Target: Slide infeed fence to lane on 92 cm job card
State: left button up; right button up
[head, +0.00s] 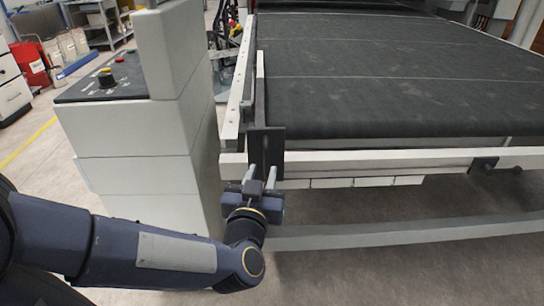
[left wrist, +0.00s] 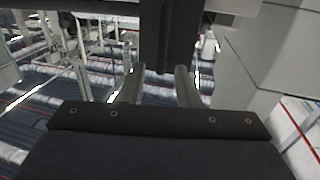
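The infeed fence (head: 260,85) is a thin light strip along the left edge of the dark belt (head: 380,80). A dark upright bracket (head: 266,148) stands at its near end on the light front rail (head: 390,162). My left gripper (head: 262,183) is just below and in front of this bracket, fingers pointing toward it. In the left wrist view its fingers (left wrist: 158,82) are apart, with the dark bar (left wrist: 157,35) between or just beyond them; contact cannot be told. My right gripper is not in view. I cannot make out a readable job card.
A light cabinet (head: 150,190) with a control panel (head: 105,82) stands close left of my gripper. Several white plates (head: 365,182) hang under the front rail. A dark clamp (head: 484,164) sits farther right on the rail. A lower crossbar (head: 400,233) runs near the floor.

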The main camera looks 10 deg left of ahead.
aim_at(266, 159)
pick_arm(q)
jog(key=w, duration=0.6)
jog(key=shift+w+a, duration=0.25)
jog(key=shift+a, duration=0.15)
grip_shut()
